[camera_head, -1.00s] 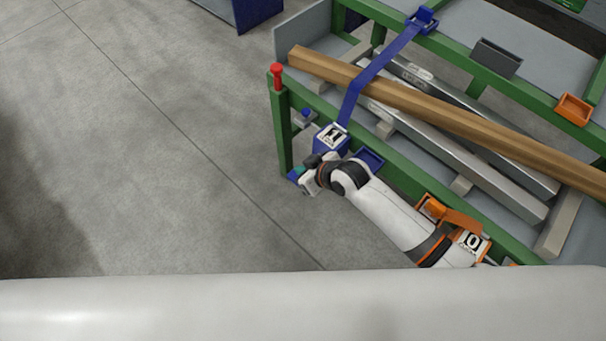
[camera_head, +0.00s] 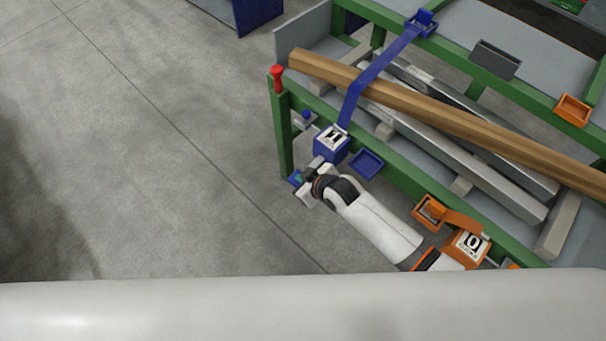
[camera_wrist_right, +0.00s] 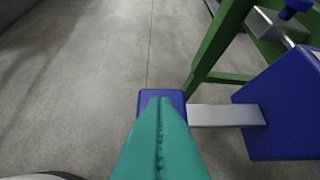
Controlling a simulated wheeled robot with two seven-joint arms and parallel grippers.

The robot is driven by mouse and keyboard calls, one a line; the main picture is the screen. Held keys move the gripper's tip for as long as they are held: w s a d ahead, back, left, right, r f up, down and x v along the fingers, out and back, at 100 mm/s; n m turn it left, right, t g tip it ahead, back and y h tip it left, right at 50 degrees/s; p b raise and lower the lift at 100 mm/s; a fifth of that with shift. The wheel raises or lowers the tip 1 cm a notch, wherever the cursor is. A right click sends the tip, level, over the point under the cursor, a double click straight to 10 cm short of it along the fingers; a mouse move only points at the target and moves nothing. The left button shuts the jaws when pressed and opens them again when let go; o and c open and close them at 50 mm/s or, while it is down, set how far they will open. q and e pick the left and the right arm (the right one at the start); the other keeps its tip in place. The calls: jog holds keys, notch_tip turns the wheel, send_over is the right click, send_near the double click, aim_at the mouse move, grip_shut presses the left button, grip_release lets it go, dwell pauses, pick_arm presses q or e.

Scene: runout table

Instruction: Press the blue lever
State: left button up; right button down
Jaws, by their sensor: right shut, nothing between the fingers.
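The blue lever shows in the right wrist view as a blue pad (camera_wrist_right: 149,97) on a flat grey bar (camera_wrist_right: 225,115). The bar comes out of the side of a blue box (camera_wrist_right: 285,108), which has a number label on top in the head view (camera_head: 331,146). The pad shows as a small blue spot (camera_head: 294,178) left of the box. My right gripper (camera_head: 299,181) is shut and empty at the pad. Its teal fingers (camera_wrist_right: 160,135) overlap the pad in the right wrist view; I cannot tell whether they touch. My left gripper is not in view.
A green table frame (camera_head: 285,135) with a red knob (camera_head: 277,74) stands beside the lever. A blue strap (camera_head: 375,70) crosses a wooden beam (camera_head: 440,108). An orange box (camera_head: 467,247) sits further right. The floor on the left is clear.

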jog(key=shift+s+a+f+n+t+h, duration=0.15)
jog(key=shift+f+n+t+h, duration=0.2)
jog(key=shift+f, duration=0.45)
jog(key=shift+f+b, duration=0.3)
jog(key=shift+f, duration=1.5)
jog(key=shift+d, duration=0.2)
jog(key=shift+f, duration=0.2)
jog(key=shift+r, duration=0.1)
